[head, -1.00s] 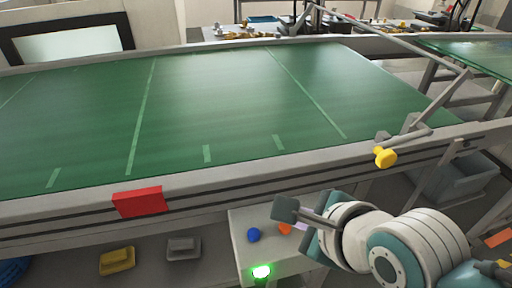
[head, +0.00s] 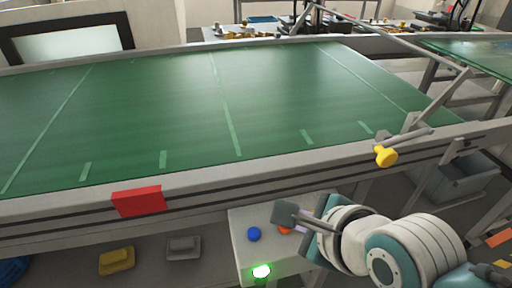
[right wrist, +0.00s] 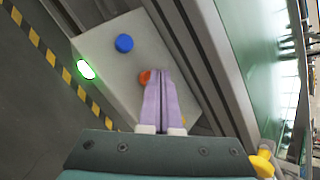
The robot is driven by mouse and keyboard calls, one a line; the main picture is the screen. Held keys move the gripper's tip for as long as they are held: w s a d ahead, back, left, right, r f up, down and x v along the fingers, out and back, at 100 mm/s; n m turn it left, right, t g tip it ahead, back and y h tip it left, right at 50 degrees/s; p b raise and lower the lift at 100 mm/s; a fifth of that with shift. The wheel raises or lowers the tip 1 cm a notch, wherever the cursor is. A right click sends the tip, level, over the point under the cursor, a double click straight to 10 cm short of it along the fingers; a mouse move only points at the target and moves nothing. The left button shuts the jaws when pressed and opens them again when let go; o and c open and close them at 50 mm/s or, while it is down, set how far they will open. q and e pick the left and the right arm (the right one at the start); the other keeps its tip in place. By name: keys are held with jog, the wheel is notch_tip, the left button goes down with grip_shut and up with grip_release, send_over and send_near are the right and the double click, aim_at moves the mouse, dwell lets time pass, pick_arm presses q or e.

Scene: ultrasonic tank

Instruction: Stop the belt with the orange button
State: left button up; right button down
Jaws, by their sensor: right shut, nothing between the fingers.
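The orange button (head: 284,230) sits on a pale control box (head: 242,240) below the near edge of the belt, right of a blue button (head: 254,234). My right gripper (head: 288,230) is shut and empty, with its fingers over the box. In the right wrist view, the purple fingertips (right wrist: 157,74) are at the orange button (right wrist: 145,77) and cover its right part. I cannot tell whether they touch it. The green belt (head: 180,110) spans the head view. A green lamp (head: 261,271) glows on the box. My left gripper is not in view.
The belt's grey side rail carries a red plate (head: 138,201) and a yellow knob (head: 385,156) on a bracket. A grey bin (head: 462,178) stands below at right. In the wrist view, the rail runs close beside the fingers.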

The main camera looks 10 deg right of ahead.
jog(key=shift+f, duration=0.45)
dwell(0.4)
jog(key=shift+r, duration=0.15)
jog(key=shift+r+p, duration=0.7)
jog(key=shift+p, duration=0.1)
jog(key=shift+r, duration=0.15)
notch_tip(320, 180, up, 5)
jog(key=p, duration=0.5)
dwell(0.5)
jog(key=shift+s, duration=0.1)
